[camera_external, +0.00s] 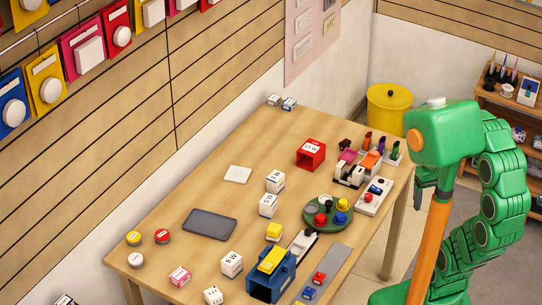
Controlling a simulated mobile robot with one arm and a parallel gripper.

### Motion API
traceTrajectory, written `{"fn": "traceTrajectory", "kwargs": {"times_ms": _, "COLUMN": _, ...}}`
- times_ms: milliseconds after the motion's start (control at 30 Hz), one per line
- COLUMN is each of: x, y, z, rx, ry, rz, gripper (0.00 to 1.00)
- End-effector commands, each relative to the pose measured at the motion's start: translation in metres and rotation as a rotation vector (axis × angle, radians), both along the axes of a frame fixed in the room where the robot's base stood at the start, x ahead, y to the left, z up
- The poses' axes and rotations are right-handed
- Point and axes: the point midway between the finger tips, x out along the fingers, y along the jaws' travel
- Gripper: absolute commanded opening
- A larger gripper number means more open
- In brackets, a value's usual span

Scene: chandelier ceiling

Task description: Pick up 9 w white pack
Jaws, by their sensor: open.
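A white pack with a dark "9 W" label (232,264) stands on the wooden table (185,265), near its front left part in the external view. Other similar white packs stand on the table: two near the middle, an upper one (275,181) and a lower one (268,205), and one at the front edge (213,295); their labels are too small to read surely. My gripper (424,190) hangs below my green wrist beyond the table's right edge, far from the 9 W pack. It is open and appears empty; its fingers are partly hidden.
A blue box with a yellow top (271,275) stands close right of the 9 W pack. A pink-and-white pack (180,276) is to its left. A dark tablet (209,224) lies behind. A red box (311,153) and a green round tray (317,222) stand farther right.

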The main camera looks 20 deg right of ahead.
Motion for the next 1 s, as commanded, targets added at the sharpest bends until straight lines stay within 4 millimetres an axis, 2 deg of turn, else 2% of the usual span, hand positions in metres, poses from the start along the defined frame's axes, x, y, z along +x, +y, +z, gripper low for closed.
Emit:
{"fn": "traceTrajectory", "kwargs": {"times_ms": 267, "x": 0.025, "y": 0.029, "z": 0.005, "rx": 0.061, "ry": 0.021, "rz": -0.040, "gripper": 0.77}}
{"fn": "traceTrajectory", "kwargs": {"times_ms": 467, "x": 0.047, "y": 0.061, "z": 0.007, "rx": 0.122, "ry": 0.053, "rz": -0.084, "gripper": 0.77}}
{"fn": "traceTrajectory", "kwargs": {"times_ms": 1000, "x": 0.121, "y": 0.192, "z": 0.017, "rx": 0.326, "ry": 0.240, "rz": -0.283, "gripper": 0.77}}
